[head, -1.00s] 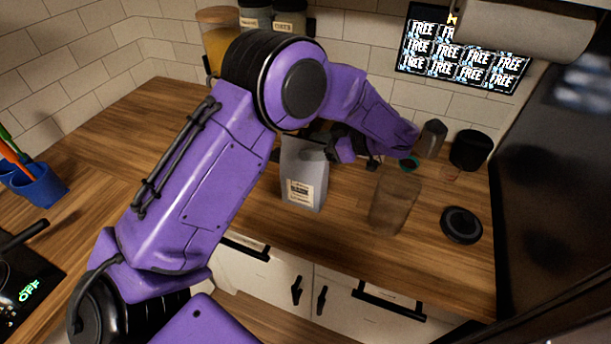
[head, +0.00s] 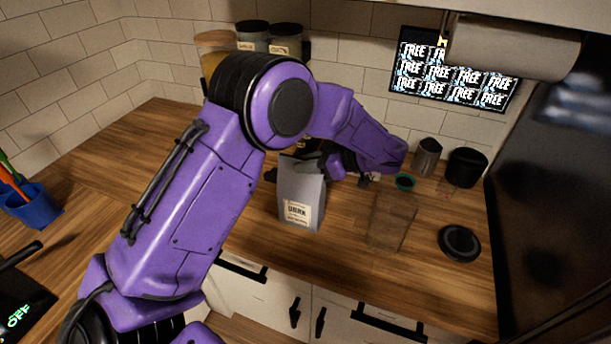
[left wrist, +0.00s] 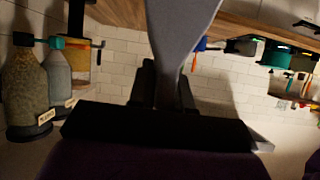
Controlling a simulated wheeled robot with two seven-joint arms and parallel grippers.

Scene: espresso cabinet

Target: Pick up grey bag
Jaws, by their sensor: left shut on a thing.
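The grey bag (head: 301,190) stands roughly upright over the wooden counter in the head view, with a pale label on its front. I cannot tell whether its base touches the counter. My left gripper (head: 318,163) is shut on the upper part of the bag, partly hidden behind it and my purple arm. In the left wrist view the grey bag (left wrist: 178,40) is pinched between the dark fingers of my left gripper (left wrist: 162,88). My right gripper is not in view.
A clear container (head: 391,220) stands right of the bag, with a round black lid (head: 459,243) further right. A metal cup (head: 427,157) and black canister (head: 466,168) stand behind. A blue cup (head: 35,205) is at far left.

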